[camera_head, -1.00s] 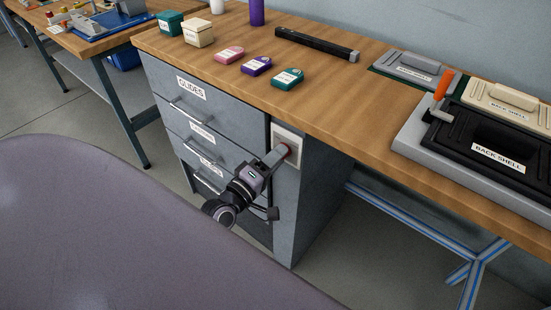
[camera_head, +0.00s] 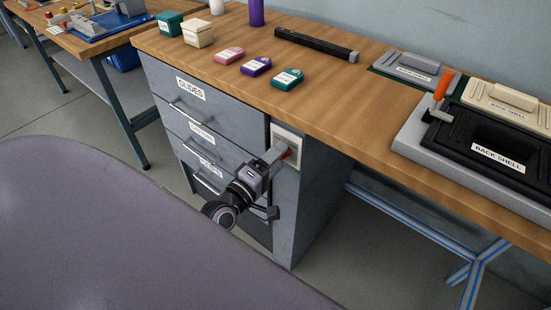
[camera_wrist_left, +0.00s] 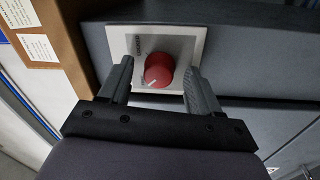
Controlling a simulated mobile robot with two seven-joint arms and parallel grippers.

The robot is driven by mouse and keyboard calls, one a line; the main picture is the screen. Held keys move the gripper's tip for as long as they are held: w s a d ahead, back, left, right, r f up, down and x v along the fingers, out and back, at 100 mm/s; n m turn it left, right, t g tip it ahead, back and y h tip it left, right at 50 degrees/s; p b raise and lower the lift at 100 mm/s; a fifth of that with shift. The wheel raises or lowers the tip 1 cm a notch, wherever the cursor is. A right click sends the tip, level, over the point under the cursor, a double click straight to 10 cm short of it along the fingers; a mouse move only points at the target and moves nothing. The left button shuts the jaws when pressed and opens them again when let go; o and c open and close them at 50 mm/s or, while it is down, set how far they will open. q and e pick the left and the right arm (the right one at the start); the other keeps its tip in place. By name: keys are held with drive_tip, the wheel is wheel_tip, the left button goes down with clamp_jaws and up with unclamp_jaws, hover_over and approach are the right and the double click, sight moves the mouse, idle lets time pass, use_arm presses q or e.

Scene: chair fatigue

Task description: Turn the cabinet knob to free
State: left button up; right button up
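The red knob (camera_wrist_left: 159,70) sits on a pale square plate (camera_wrist_left: 188,45) on the grey cabinet. It has a white pointer mark toward its lower left in the left wrist view. In the head view the plate (camera_head: 289,139) is at the top right of the cabinet front, and the knob (camera_head: 286,154) is partly hidden. My left gripper (camera_head: 279,154) reaches up to it from below. In the left wrist view its open fingers (camera_wrist_left: 159,76) stand on either side of the knob, with a visible gap on each side. My right gripper is not in view.
The cabinet's labelled drawers (camera_head: 207,119) with bar handles are left of the knob. The wooden worktop (camera_head: 330,97) overhangs above it. A large mauve rounded surface (camera_head: 130,230) fills the lower left. Blue legs (camera_head: 425,231) stand at the right.

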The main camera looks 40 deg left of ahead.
use_arm(q)
drive_tip(key=s, duration=0.7)
drive_tip(key=shift+a+f, duration=0.3)
idle(0.4)
drive_tip(key=s+d+f+m+g+p, duration=0.5)
drive_tip(key=s+d+m+g, duration=0.3)
drive_tip(key=m, duration=0.9)
drive_tip(key=s+d+p, duration=0.1)
drive_tip(key=s, duration=0.2)
drive_tip(key=shift+s+d+f+h+p, duration=0.15)
drive_tip(key=shift+d+h+p, duration=0.15)
drive_tip(key=shift+d+h, duration=0.1)
drive_tip(key=c, duration=0.4)
